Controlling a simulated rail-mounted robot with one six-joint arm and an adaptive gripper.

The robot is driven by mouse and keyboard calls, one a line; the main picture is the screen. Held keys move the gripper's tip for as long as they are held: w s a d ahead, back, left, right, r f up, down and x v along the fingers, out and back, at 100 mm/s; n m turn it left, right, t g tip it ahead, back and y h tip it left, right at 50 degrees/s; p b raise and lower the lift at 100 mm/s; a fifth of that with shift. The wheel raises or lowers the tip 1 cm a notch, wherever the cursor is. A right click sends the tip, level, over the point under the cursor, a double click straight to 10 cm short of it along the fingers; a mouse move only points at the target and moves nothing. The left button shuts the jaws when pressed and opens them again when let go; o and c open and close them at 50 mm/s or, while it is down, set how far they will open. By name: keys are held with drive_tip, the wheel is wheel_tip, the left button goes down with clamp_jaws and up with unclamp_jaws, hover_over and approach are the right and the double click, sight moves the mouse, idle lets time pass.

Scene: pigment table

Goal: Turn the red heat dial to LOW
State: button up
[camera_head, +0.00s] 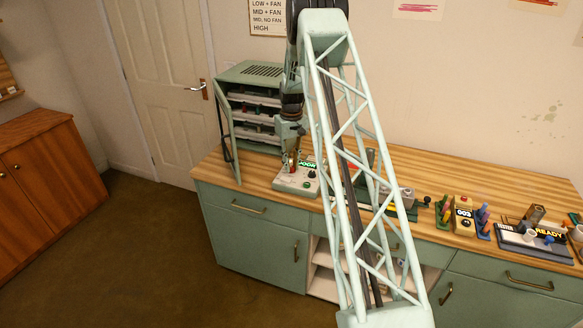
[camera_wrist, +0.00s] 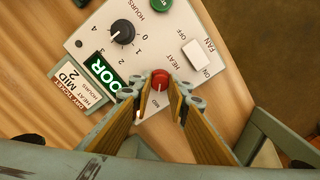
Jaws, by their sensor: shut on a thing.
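The red heat dial (camera_wrist: 160,78) sits on the white control panel (camera_wrist: 172,30), beside the printed words HEAT and MID. My gripper (camera_wrist: 161,90) has its fingers closed on either side of the dial. The fingers hide part of the markings around it, and I cannot read where the dial points. In the head view my gripper (camera_head: 291,167) reaches down onto the control box (camera_head: 298,186) at the table's left end.
A black hours dial (camera_wrist: 122,32), a white fan switch (camera_wrist: 197,53) and a green DOOR display (camera_wrist: 104,71) share the panel. A drying cabinet (camera_head: 250,73) with its door (camera_head: 228,135) open stands behind.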

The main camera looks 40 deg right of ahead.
sight(292, 167)
drive_tip(key=n+b, duration=0.1)
drive_tip(key=n, duration=0.3)
drive_tip(key=shift+n, duration=0.4)
drive_tip(key=shift+n+b, duration=0.45)
drive_tip(key=shift+n, duration=1.55)
drive_tip(key=o, duration=0.9)
drive_tip(key=shift+r, duration=6)
